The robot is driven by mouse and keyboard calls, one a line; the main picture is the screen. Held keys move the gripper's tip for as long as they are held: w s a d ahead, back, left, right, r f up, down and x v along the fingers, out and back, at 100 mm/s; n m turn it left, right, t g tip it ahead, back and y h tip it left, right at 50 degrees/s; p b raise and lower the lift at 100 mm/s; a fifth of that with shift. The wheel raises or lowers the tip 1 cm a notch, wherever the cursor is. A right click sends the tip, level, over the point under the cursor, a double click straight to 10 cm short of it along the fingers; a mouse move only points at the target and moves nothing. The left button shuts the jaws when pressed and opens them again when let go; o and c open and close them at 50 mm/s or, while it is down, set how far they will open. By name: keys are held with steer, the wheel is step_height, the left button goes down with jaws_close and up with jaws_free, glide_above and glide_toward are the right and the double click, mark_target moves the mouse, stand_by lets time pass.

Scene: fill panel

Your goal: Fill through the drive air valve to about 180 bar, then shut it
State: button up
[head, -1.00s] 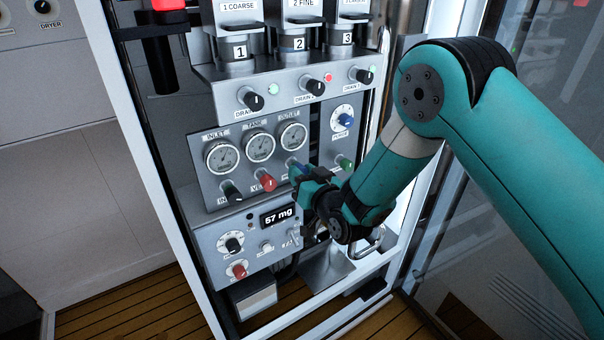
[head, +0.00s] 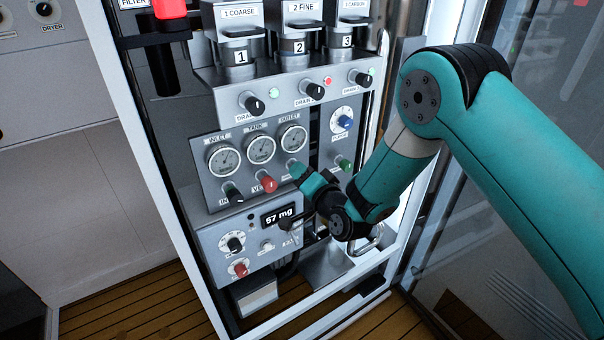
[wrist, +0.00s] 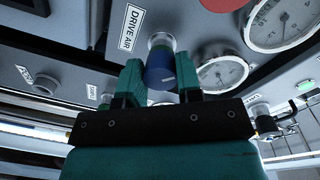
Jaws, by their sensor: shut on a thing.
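The drive air valve's blue knob (wrist: 160,72) sits on a silver stem beside the DRIVE AIR label (wrist: 132,27) in the wrist view. A white mark on the knob points to the right. My gripper (wrist: 155,80) is shut on this knob, one teal finger on each side. In the head view my gripper (head: 297,170) is at the panel just below the OUTLET gauge (head: 293,138) and hides the knob. The INLET gauge (head: 223,159) and TANK gauge (head: 260,148) are to its left. Their needles are too small to read.
Drain knobs (head: 314,91) line the shelf above.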

steer(key=shift+m+g+p, duration=0.3)
steer(key=shift+m+p, duration=0.45)
steer(key=shift+m, duration=3.95)
steer(key=o, duration=0.9)
steer(key=shift+o, duration=0.2)
steer(key=shift+f+b, duration=0.1)
steer(key=shift+b, duration=0.2)
